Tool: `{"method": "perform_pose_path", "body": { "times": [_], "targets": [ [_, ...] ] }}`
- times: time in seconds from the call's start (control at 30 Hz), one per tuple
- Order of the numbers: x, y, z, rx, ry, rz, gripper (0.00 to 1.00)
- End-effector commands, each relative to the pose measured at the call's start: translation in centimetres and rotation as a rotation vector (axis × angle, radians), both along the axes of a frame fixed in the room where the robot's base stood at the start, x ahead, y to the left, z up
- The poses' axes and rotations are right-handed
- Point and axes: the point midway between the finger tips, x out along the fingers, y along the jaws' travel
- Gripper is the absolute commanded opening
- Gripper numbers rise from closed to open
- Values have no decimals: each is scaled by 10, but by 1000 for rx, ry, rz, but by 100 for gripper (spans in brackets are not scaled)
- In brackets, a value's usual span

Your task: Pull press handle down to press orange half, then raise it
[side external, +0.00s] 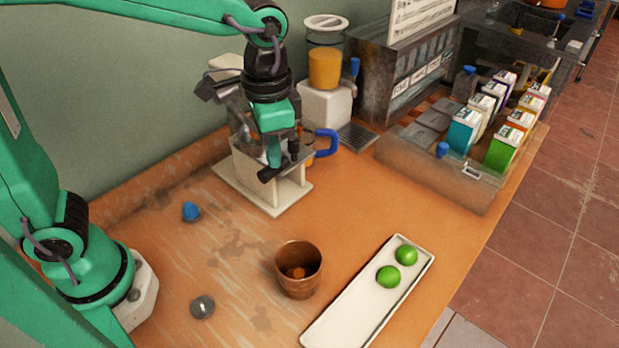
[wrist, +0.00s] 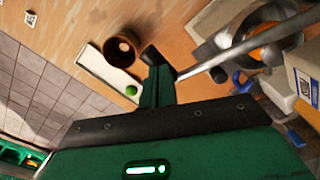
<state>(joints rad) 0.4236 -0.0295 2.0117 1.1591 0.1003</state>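The press (side external: 262,187) has a pale base and stands against the back wall, partly hidden by my arm. My gripper (side external: 272,158) is low at its front, around the black grip of the press handle (side external: 268,174). In the wrist view the handle's grey bar (wrist: 240,49) runs from my green finger (wrist: 158,88) to the upper right, past the metal bowl. The handle looks low, near the front of the base. Orange flesh of the orange half (wrist: 262,36) shows in the bowl; the bar partly covers it. My gripper looks closed on the grip, though the far finger is hidden.
A brown cup (side external: 299,272) and a white tray (side external: 340,315) with two green limes stand in front. A blue-handled jug (side external: 328,143) is at the press's right. A juice dispenser (side external: 325,85) and a carton crate (side external: 440,175) stand farther right. The left counter is mostly clear.

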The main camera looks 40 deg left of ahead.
Motion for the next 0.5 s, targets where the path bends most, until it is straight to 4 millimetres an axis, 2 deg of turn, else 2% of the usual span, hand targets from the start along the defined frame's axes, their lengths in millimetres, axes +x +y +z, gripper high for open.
{"method": "perform_pose_path", "body": {
  "times": [0.5],
  "targets": [
    [-1,2,-6,2,6,1,0]
  ]
}}
